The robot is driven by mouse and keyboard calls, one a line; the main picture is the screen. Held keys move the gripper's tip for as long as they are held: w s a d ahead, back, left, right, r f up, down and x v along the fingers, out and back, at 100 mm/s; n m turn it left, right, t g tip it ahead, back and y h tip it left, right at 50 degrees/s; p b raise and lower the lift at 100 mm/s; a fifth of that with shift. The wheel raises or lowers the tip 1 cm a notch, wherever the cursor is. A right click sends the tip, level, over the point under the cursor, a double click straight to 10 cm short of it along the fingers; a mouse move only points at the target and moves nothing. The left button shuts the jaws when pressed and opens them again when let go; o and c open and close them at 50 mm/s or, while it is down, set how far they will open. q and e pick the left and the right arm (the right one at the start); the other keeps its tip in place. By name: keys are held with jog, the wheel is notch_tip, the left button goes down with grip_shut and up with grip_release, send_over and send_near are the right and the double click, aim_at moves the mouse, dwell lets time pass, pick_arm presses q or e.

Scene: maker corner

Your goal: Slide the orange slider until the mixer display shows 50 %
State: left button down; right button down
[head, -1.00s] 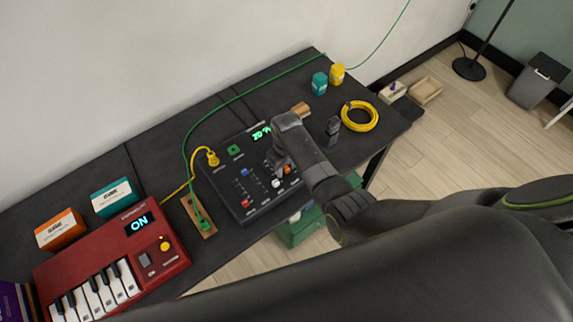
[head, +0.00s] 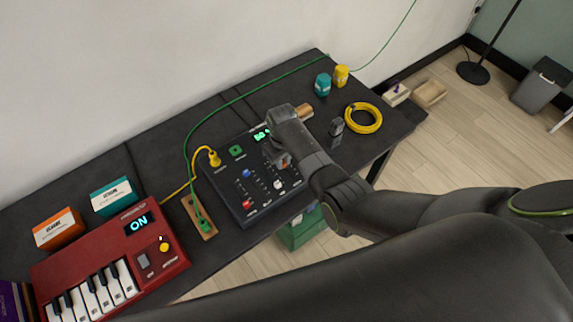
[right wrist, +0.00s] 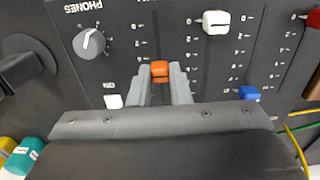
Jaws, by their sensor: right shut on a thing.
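The black mixer (head: 222,182) lies on the dark table. The orange slider (right wrist: 159,69) shows in the right wrist view between the two fingertips of my right gripper (right wrist: 160,72), which is shut on it. In the head view my right gripper (head: 280,158) is over the mixer's upper right part and hides the slider. The green mixer display (head: 261,135) is partly covered by my right arm; its visible digits look like 50, but I cannot read it whole. My left gripper is not in view.
White (right wrist: 216,22) and blue (right wrist: 249,93) slider caps sit near the gripper. A yellow cable coil (head: 362,118), a dark upright object (head: 336,127) and teal (head: 322,84) and yellow (head: 341,75) jars stand to the right. A red keyboard (head: 110,252) lies left.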

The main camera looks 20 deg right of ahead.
aim_at(284, 163)
jog(key=shift+s, duration=0.1)
jog(key=c, duration=1.3)
grip_release()
jog(key=shift+r, duration=0.1)
notch_tip(284, 163, up, 17)
jog(key=shift+r+p, duration=0.15)
jog(key=shift+p, duration=0.15)
